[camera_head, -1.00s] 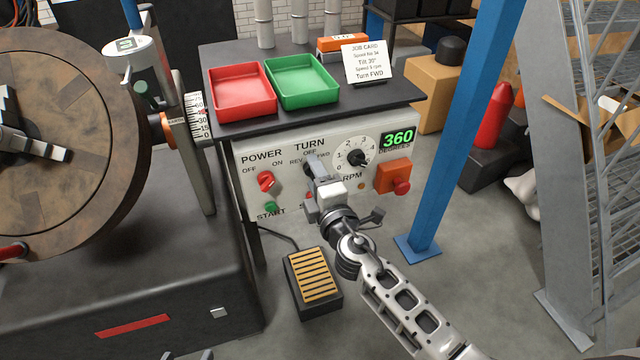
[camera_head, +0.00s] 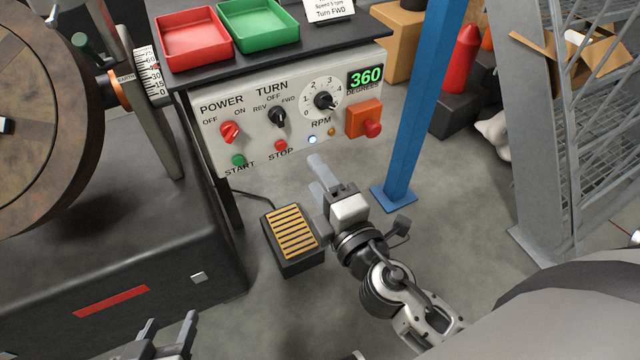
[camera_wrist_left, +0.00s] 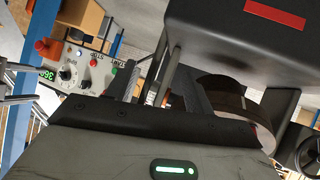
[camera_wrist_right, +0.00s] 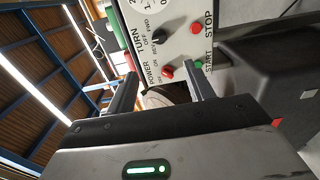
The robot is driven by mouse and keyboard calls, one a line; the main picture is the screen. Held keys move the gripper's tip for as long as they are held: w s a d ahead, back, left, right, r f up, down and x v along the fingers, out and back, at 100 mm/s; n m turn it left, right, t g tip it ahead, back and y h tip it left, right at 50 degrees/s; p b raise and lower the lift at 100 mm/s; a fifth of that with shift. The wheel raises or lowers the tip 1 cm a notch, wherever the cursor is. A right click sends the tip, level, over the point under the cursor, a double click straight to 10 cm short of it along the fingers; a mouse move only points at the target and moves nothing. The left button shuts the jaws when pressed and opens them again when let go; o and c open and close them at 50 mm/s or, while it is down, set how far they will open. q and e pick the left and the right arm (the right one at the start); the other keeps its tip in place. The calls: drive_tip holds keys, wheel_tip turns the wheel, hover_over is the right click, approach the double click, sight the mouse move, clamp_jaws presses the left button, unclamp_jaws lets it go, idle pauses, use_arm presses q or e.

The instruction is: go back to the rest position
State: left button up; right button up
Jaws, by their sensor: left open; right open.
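My right gripper (camera_head: 321,190) is open and empty. It is in front of and below the control panel (camera_head: 205,110), clear of it, over the floor beside the foot pedal (camera_head: 292,233). My left gripper (camera_head: 168,325) is open and empty at the bottom left of the head view, in front of the dark machine base (camera_head: 130,255). The right wrist view shows the open right fingers (camera_wrist_right: 160,85) with the panel beyond them. The left wrist view shows the open left fingers (camera_wrist_left: 160,75), with the panel at the left and the machine base above.
The panel carries a red POWER knob (camera_head: 230,132), a black TURN knob (camera_head: 277,116), an RPM dial (camera_head: 325,99) and a display (camera_head: 365,76) reading 360. A lamp (camera_head: 312,139) glows blue. A blue post (camera_head: 425,100) stands right of the panel.

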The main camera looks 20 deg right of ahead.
idle(0.5)
drive_tip(key=s+a+f+m+g+y+p, duration=0.2)
drive_tip(key=s+f+m+g, duration=0.5)
drive_tip(key=m, duration=0.9)
wheel_tip(320, 180, down, 2)
drive_tip(key=shift+s+a+f+y+p, duration=0.2)
drive_tip(key=shift+s+y+p, duration=0.35)
drive_tip(key=shift+s, duration=0.4)
